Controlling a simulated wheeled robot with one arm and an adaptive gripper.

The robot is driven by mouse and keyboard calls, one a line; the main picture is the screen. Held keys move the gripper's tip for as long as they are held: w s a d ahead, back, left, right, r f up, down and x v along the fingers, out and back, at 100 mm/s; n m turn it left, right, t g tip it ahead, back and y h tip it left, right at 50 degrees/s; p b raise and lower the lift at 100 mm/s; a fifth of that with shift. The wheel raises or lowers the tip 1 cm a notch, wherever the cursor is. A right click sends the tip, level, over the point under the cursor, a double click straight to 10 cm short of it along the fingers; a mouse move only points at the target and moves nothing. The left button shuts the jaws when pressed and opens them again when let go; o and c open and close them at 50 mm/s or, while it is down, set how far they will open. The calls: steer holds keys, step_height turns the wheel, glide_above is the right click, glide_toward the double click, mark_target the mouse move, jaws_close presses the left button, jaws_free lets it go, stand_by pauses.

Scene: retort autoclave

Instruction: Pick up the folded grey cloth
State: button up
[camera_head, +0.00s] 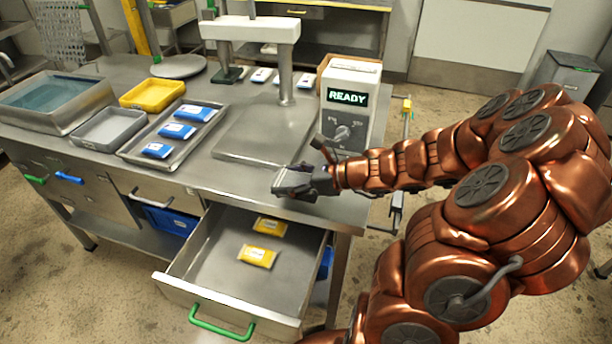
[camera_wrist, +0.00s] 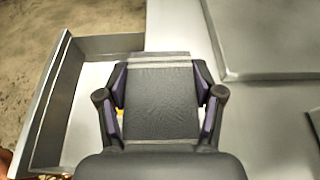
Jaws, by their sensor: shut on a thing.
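The folded grey cloth (camera_wrist: 160,98) fills the space between the two fingers of my gripper (camera_wrist: 160,108) in the wrist view. It has paler stripes near its far edge, and the fingers press on its left and right sides. In the head view my gripper (camera_head: 300,184) is at the front edge of the steel table, near the right end of the open drawer. The cloth (camera_head: 296,180) shows there as a small grey shape at the fingertips. I cannot tell how far it is above the table.
An open drawer (camera_head: 206,262) with a green handle holds two yellow packets (camera_head: 258,256). A steel plate (camera_head: 262,140) and a box reading READY (camera_head: 346,112) stand behind my gripper. A tray (camera_head: 190,140) with blue packets, a yellow bin (camera_head: 152,95) and a water basin (camera_head: 55,98) are left.

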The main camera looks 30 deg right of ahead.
mark_target(278, 185)
steer(key=shift+s+a+b, duration=0.1)
steer(key=shift+a+b, duration=0.2)
steer(key=shift+a, duration=0.95)
steer(key=shift+a+f+b, duration=0.1)
steer(key=shift+a+b, duration=0.15)
steer(key=shift+b, duration=0.15)
steer(key=a+b, duration=0.1)
steer(key=b, duration=0.1)
steer(key=a+b, duration=0.1)
steer(key=b, duration=0.2)
steer(key=shift+s+a+r, duration=0.1)
steer(key=shift+s+r, duration=0.05)
steer(key=shift+r, duration=0.05)
steer(key=shift+a, duration=0.1)
